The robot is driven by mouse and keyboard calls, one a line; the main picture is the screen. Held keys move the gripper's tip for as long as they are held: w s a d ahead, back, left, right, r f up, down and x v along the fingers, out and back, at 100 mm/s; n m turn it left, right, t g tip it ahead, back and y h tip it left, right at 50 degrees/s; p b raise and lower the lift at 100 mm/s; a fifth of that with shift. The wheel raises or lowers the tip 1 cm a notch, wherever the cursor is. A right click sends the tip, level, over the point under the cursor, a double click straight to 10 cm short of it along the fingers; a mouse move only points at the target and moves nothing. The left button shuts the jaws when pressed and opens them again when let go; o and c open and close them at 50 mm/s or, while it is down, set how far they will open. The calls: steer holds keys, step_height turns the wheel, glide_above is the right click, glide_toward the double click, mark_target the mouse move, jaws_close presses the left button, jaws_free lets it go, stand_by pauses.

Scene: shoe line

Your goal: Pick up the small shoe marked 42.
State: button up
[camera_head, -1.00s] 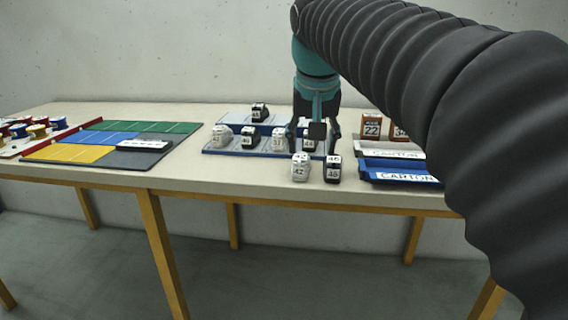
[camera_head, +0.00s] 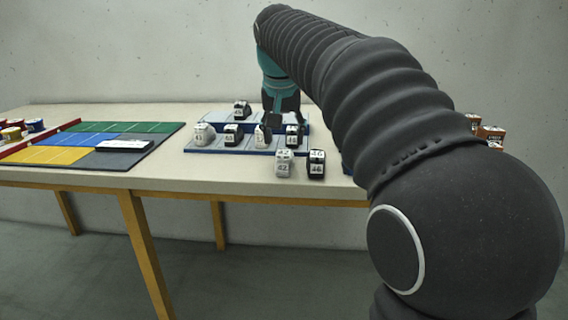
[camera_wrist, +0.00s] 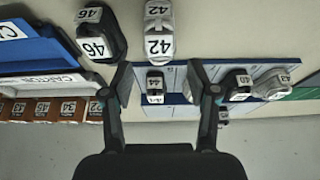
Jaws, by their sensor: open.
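The small white shoe marked 42 (camera_head: 284,163) stands on the table in front of the blue-edged rack, left of a black shoe marked 46 (camera_head: 316,164). In the wrist view the 42 shoe (camera_wrist: 158,32) is at the top centre, beyond the fingertips, with the 46 shoe (camera_wrist: 101,36) to its left. My gripper (camera_wrist: 160,68) is open and empty, its fingers spread either side of the picture's middle. In the head view my gripper (camera_head: 280,116) is over the rack, behind the 42 shoe and apart from it.
The rack (camera_head: 228,151) holds several black and white shoes close by my gripper. Blue and white carton trays (camera_wrist: 45,58) and orange boxes (camera_wrist: 42,109) are on the other side. A coloured mat (camera_head: 155,127) lies left. The table front is mostly clear.

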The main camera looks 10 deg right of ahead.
mark_target(284, 150)
steer(key=shift+b+x, duration=0.3)
steer(key=shift+x, duration=2.55)
steer(key=c, duration=0.9)
